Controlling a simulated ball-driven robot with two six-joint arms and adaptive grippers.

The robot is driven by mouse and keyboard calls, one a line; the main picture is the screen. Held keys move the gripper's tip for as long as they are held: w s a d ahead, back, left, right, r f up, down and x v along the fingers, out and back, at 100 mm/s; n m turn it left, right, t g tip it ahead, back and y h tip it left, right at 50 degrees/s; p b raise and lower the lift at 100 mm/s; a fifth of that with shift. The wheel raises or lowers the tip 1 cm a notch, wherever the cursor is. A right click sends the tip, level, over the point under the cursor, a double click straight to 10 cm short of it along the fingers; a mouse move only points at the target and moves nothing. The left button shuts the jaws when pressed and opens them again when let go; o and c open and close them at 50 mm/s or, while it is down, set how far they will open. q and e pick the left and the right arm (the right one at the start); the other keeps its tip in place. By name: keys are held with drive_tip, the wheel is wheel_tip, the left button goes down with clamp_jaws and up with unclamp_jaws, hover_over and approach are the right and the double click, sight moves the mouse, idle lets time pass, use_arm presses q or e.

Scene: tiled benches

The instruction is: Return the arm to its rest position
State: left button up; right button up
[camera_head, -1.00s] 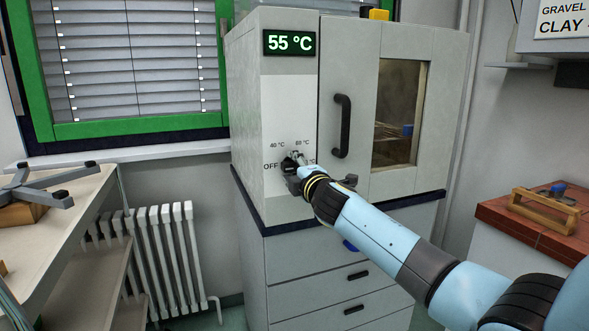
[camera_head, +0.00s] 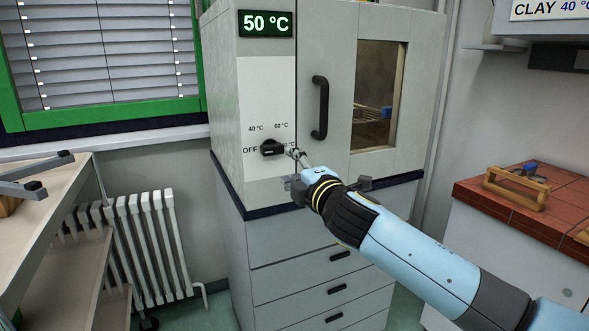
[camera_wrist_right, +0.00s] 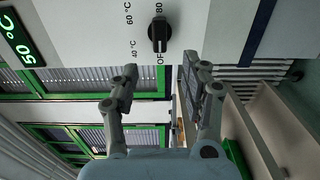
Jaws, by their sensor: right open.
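My right arm reaches in from the lower right in the head view. Its gripper (camera_head: 294,171) is open and empty, just right of and below the black oven knob (camera_head: 272,147). In the right wrist view the open fingers (camera_wrist_right: 161,84) are spread with nothing between them, and the knob (camera_wrist_right: 158,34) stands clear beyond them. The knob points at OFF. The drying oven (camera_head: 270,90) has its door shut, and its green display (camera_head: 265,24) reads 50 °C.
The oven stands on a grey drawer cabinet (camera_head: 310,255). A radiator (camera_head: 130,240) and a shelved bench (camera_head: 60,190) are at the left. A red-tiled bench (camera_head: 490,197) with a wooden-framed tool (camera_head: 515,187) is at the right. The floor between shows little free room.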

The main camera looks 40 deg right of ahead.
drive_tip(key=shift+s, duration=0.1)
idle(0.5)
drive_tip(key=s+f+m+g+b, duration=0.25)
drive_tip(key=s+f, duration=0.25)
drive_tip(key=f, duration=0.9)
drive_tip(key=s+a+f+m+g+y+b, duration=0.1)
drive_tip(key=s+f+g+b, duration=0.4)
drive_tip(key=f, duration=1)
drive_tip(key=s+f+m+g+b, duration=0.15)
drive_tip(key=s+f, duration=0.45)
drive_tip(key=f, duration=0.8)
drive_tip(key=s+a+f+m+g+y+b, duration=0.1)
drive_tip(key=s+a+f+m+g+b, duration=0.25)
drive_tip(key=s+f, duration=1.6)
drive_tip(key=s+a+f+m+g, duration=0.1)
drive_tip(key=s+f+m+g, duration=0.1)
drive_tip(key=s, duration=0.6)
drive_tip(key=s+a+f+m+g+y, duration=0.1)
drive_tip(key=s+a+f+m+g, duration=0.1)
drive_tip(key=s+m, duration=0.3)
drive_tip(key=s+f, duration=0.1)
drive_tip(key=s, duration=0.3)
drive_tip(key=shift+s+a+f, duration=0.15)
drive_tip(key=shift+s+f, duration=0.1)
drive_tip(key=shift+s, duration=0.05)
